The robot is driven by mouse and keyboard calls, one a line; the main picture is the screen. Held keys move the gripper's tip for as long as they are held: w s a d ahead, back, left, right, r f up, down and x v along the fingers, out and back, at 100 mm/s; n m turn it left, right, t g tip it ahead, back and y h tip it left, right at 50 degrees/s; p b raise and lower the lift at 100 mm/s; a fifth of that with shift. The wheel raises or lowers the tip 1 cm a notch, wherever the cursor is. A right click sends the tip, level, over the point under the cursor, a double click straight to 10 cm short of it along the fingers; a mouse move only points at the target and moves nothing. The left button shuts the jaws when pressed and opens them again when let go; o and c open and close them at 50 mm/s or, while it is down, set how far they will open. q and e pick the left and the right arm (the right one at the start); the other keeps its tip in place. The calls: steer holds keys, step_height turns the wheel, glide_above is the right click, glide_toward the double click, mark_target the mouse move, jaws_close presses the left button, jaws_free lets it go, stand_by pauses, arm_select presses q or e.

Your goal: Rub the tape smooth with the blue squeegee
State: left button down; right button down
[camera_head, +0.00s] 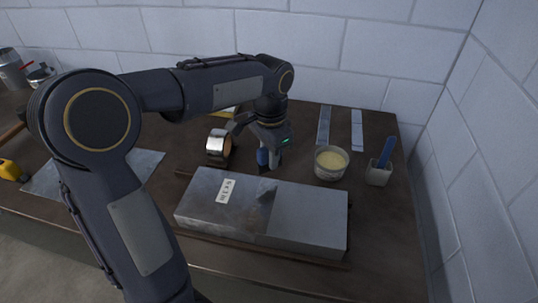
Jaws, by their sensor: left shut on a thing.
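A grey sheet-metal duct (305,215) lies lengthwise near the front of the bench. A dark, uneven patch (265,200) marks the seam in its middle. I cannot tell whether tape lies on the seam. My left gripper (267,156) is just beyond the duct's far edge in the picture, pointing down. It is shut on a small blue thing (262,158), which looks like the blue squeegee; the fingers hide part of it. I cannot tell whether it touches anything. A shiny tape roll (217,145) stands left of the gripper. My right gripper is out of view.
Two pale strips, one longer (324,125) and one shorter (357,131), lie at the back right. A tub of cream paste (330,164) and a cup (378,174) with a blue-handled tool (386,152) stand right. A metal sheet (145,165) and yellow tool (10,170) lie left.

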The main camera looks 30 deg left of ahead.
arm_select(q)
steer(key=shift+r+p, duration=1.4)
steer(key=shift+r, duration=0.35)
